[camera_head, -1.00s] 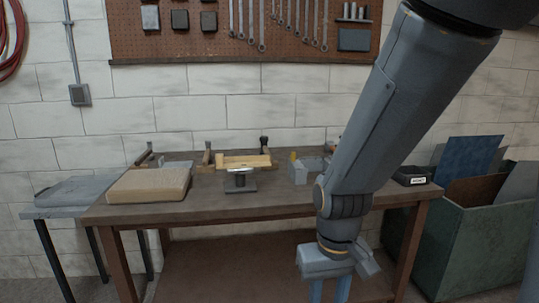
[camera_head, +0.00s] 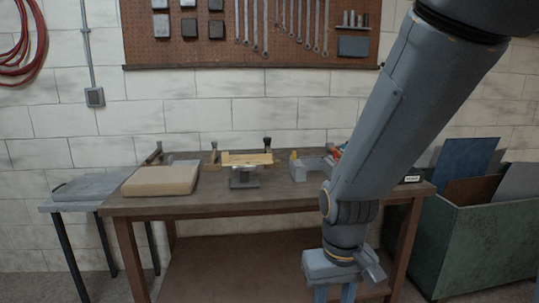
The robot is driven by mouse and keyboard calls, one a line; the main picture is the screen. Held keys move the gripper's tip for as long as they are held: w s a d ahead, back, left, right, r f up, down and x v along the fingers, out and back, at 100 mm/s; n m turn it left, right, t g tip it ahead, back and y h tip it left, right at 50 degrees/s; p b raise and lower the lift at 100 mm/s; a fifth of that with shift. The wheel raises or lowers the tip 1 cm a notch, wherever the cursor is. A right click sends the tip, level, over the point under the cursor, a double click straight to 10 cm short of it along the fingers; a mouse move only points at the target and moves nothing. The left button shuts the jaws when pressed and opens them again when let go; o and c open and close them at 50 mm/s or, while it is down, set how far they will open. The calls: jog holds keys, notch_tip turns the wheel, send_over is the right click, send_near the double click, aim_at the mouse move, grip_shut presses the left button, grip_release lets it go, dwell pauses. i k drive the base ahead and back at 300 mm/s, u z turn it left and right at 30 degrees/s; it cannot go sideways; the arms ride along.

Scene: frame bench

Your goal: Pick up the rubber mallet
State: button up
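I cannot make out a rubber mallet for certain. A small tool with a dark upper end (camera_head: 152,156) stands at the back left of the workbench (camera_head: 290,195), too small to identify. Other upright pieces with dark tops, one at left (camera_head: 214,152) and one at right (camera_head: 267,144), stand by a pale wooden piece (camera_head: 246,158) on a grey stand. My arm hides part of the bench's right side. My gripper (camera_head: 334,293) hangs in front of the bench, below its top. Its two fingers are apart with nothing seen between them; the tips are cut off by the picture's bottom edge.
A tan block (camera_head: 160,181) lies on the bench's left. A grey box-like piece (camera_head: 307,168) and a red item (camera_head: 337,152) are near my arm. A grey side table (camera_head: 85,190) stands left, a green bin (camera_head: 485,235) right. The bench's front middle is clear.

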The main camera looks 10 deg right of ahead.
aim_at(267, 140)
jog(key=u, duration=0.55)
jog(key=k, duration=0.15)
jog(key=z, duration=1.3)
jog(key=i, duration=1.25)
jog(key=u, duration=0.55)
